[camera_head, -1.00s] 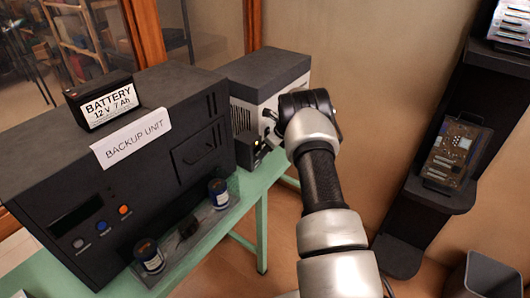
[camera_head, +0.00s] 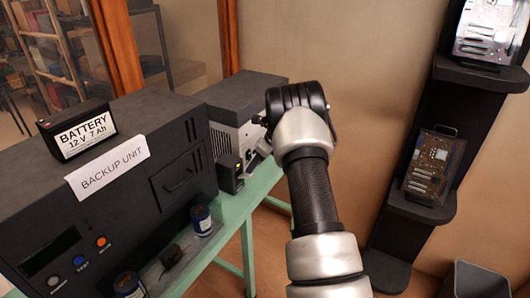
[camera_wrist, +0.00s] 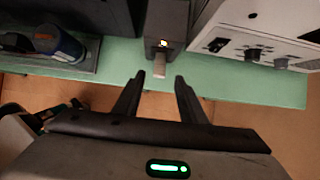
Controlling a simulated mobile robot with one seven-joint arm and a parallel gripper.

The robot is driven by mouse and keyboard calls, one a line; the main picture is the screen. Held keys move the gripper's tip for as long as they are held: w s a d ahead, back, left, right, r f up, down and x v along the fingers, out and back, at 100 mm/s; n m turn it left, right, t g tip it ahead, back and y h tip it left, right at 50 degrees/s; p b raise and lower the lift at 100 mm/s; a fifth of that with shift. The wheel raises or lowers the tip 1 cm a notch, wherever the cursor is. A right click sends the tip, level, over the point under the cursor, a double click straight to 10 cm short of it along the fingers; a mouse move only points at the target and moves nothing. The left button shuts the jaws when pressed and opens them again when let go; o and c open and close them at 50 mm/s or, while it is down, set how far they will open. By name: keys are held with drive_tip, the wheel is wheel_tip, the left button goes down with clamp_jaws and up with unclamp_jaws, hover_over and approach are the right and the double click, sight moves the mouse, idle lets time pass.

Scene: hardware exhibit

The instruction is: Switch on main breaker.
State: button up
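A small black box with a lit yellow lamp (camera_wrist: 164,43) stands at the green table's front edge in the wrist view. A short grey lever (camera_wrist: 159,66) sticks out of its front. The box also shows in the head view (camera_head: 230,174), left of my arm. No label reading main breaker is legible. My gripper (camera_wrist: 157,78) is open and empty. Its two fingertips are just short of the lever, one on either side of its line. In the head view my wrist mostly hides the gripper.
A light grey unit (camera_head: 238,115) with a black switch (camera_wrist: 217,45) and knobs stands right of the box in the wrist view. The black backup unit (camera_head: 60,185) carries a battery (camera_head: 78,130). Blue cans (camera_head: 201,220) stand before it. Dark shelves (camera_head: 417,207) stand at right.

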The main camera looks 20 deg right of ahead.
drive_tip(key=v, duration=0.9)
